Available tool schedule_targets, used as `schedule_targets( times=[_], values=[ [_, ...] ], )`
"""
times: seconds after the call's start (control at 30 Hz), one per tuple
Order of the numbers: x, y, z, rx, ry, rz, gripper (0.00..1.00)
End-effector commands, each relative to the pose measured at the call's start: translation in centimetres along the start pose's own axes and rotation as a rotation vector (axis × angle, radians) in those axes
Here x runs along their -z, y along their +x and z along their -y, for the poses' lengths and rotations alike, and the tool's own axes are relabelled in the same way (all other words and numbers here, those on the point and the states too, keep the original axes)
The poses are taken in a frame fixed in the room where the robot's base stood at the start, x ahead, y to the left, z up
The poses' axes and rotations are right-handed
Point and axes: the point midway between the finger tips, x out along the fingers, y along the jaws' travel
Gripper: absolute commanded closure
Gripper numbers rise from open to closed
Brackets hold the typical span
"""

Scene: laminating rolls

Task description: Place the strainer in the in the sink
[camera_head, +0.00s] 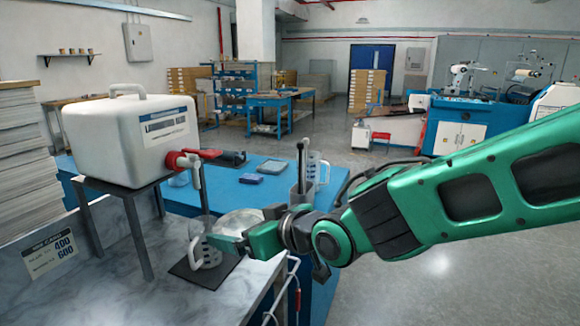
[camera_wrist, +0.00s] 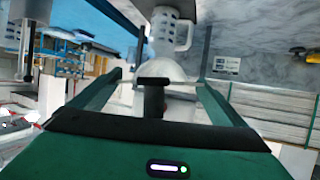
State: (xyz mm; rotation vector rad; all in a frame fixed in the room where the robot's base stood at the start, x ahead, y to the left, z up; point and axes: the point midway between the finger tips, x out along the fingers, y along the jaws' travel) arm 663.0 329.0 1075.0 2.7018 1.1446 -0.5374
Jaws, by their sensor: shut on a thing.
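A pale, rounded, translucent thing that looks like the strainer (camera_head: 243,220) shows just behind my green gripper (camera_head: 222,242) in the head view. In the wrist view the pale rounded body (camera_wrist: 178,72) lies between and just beyond the fingertips of my gripper (camera_wrist: 157,82). A dark handle-like part is between the fingers, and the grip itself is partly hidden. A white mug or jug with a handle (camera_head: 204,254) stands on a dark mat (camera_head: 215,275) by the fingertips. It also shows in the wrist view (camera_wrist: 172,30). I cannot make out a sink basin.
A white container (camera_head: 120,135) with a red tap (camera_head: 182,160) stands on a dark metal stand over the marble counter (camera_head: 130,300). A blue table (camera_head: 272,165) behind holds a clear measuring jug (camera_head: 318,170) and a grey holder. Paper stacks (camera_head: 25,160) stand left. Open floor lies right.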

Motion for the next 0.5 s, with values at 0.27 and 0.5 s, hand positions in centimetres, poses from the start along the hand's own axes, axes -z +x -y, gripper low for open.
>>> schedule_targets(
  times=[0.27,0.5],
  values=[
    [-4.6,3.6,-9.0,-0.155,0.062,0.008,0.29],
    [-10.7,5.2,-18.8,-0.315,0.127,0.010,0.29]
  ],
)
